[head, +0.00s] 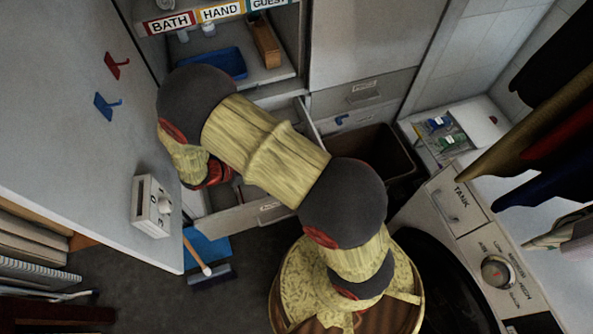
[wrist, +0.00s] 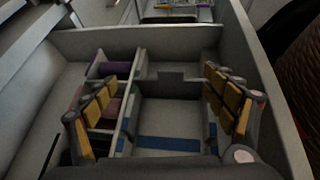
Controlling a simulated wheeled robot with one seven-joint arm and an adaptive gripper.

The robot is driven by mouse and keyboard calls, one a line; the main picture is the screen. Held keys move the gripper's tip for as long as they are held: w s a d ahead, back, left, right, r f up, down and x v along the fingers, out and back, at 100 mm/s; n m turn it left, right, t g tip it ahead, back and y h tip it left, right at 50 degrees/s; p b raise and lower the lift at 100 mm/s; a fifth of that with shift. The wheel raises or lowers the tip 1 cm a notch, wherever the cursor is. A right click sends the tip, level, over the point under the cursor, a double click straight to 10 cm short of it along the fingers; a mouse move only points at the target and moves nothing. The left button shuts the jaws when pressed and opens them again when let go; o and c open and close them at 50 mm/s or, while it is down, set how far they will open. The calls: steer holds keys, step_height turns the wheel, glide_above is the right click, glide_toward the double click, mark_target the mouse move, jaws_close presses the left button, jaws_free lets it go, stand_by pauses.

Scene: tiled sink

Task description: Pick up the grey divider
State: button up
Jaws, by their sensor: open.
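In the wrist view, grey divider walls stand inside an open grey drawer (wrist: 70,45). One long grey divider (wrist: 133,98) runs lengthwise, just right of my left finger. A lower grey cross wall (wrist: 185,77) with a notch meets it. My gripper (wrist: 160,76) is open, with yellow-padded fingers apart on either side of the middle compartment. The left finger covers part of the left compartments. No thing is held between the fingers. Whether a finger touches a divider I cannot tell. In the head view, my arm hides most of the drawer (head: 240,218) and the gripper.
Purple items (wrist: 106,69) lie in the left compartments and a blue strip (wrist: 168,143) in the middle one. A panel with red (head: 117,65) and blue hooks (head: 106,106) stands left. A dark bin (head: 378,155) and the washer (head: 470,250) stand right.

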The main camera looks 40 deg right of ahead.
steer(key=shift+n+h, duration=0.3)
steer(key=shift+n, duration=0.3)
steer(key=shift+s+d+f+b, duration=0.25)
steer(key=shift+d+f+b, duration=0.45)
steer(key=shift+d+f, duration=0.95)
steer(key=shift+s+d+f+b, duration=0.2)
steer(key=shift+d+f+b, duration=0.45)
steer(key=shift+d+f, duration=0.9)
steer(key=shift+d+r, duration=0.25)
steer(key=shift+c, duration=0.3)
steer(key=c, duration=1.9)
steer(key=shift+o, duration=0.2)
